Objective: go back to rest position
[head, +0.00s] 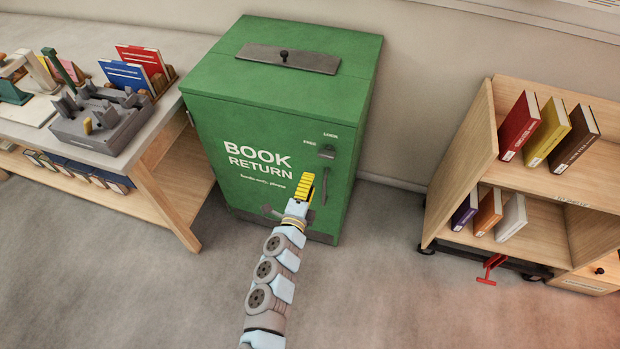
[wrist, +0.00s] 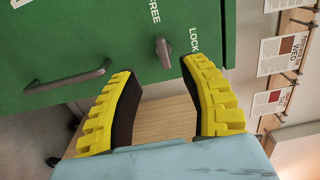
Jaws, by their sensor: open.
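My gripper (head: 305,187) has yellow fingers and is raised in front of the green book return box (head: 290,110) in the head view. In the wrist view my gripper (wrist: 158,90) has its two yellow fingers spread apart with nothing between them. Past the fingertips, the wrist view shows the box's dark lock knob (wrist: 163,52) between the words FREE and LOCK, and a dark handle (wrist: 66,80) to its left. The knob also shows in the head view (head: 326,152). The fingers appear apart from the knob and handle.
A table (head: 165,135) at left holds a grey organizer (head: 100,120) and upright books. A wooden book cart (head: 470,150) with several books and a red pedal (head: 491,268) stands at right. The floor (head: 400,300) between them is clear.

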